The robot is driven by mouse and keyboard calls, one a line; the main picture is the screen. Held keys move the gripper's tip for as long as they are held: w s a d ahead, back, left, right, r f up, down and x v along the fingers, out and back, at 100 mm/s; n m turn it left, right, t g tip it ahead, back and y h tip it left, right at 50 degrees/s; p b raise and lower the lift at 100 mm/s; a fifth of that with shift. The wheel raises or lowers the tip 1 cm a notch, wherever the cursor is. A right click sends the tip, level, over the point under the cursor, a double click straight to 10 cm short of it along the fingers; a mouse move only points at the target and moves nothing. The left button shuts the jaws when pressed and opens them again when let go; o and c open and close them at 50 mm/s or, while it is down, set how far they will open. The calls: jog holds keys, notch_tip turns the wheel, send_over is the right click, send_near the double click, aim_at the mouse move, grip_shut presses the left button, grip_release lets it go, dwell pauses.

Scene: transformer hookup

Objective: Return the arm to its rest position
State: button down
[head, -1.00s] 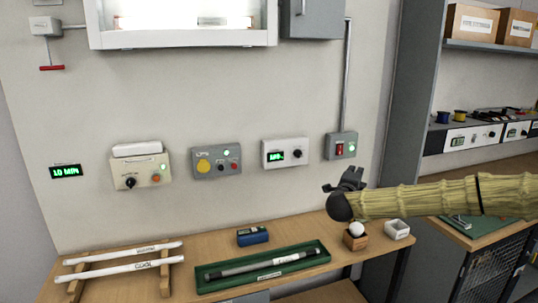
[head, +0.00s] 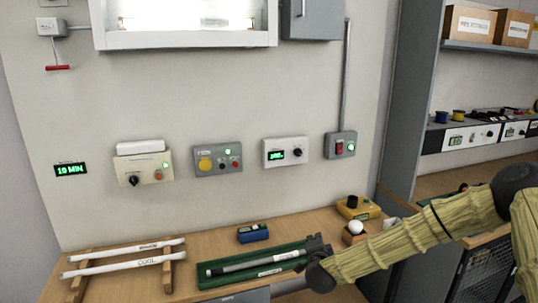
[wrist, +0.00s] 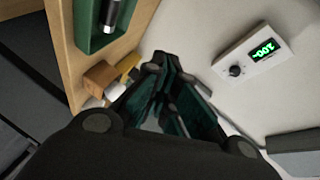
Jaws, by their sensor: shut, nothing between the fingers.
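My gripper (head: 316,247) is at the end of my straw-coloured sleeved arm in the head view, over the right end of the green tray on the bench. In the wrist view its dark fingers (wrist: 172,75) are shut with nothing between them. The arm reaches in from the right, bent at a dark joint. The gripper hides the right end of the green tray (head: 215,283), which holds a grey rod (head: 250,265). I cannot tell how high above the tray it is.
Right of the gripper are a small wooden block with a white ball (head: 356,227) and a yellow box (head: 358,207). A blue device (head: 253,233) and two white tubes (head: 120,263) on wooden supports stand left. Control boxes (head: 218,160) line the wall behind. A shelving unit (head: 412,100) stands right.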

jog(key=s+a+f+n+g+y, duration=0.2)
jog(key=s+f+n+g, duration=0.25)
jog(key=s+f, duration=0.9)
jog(key=s+a+f+n+g+y, duration=0.25)
jog(key=s+f+n, duration=0.25)
jog(key=s+f, duration=0.85)
jog(key=s+d+f+n+g+h, duration=0.1)
jog(key=s+d+g, duration=0.1)
jog(key=s, duration=0.8)
jog(key=s+d+f+n+g+h, duration=0.1)
jog(key=s+d, duration=0.4)
jog(key=s, duration=0.5)
jog(key=s+d+f+n+g+h, duration=0.1)
jog(key=s+d+n+g, duration=0.2)
jog(key=s, duration=0.7)
jog(key=shift+d+f+g, duration=0.35)
jog(key=shift+d+g, duration=0.35)
jog(key=shift+g, duration=0.4)
jog(key=shift+s, duration=0.1)
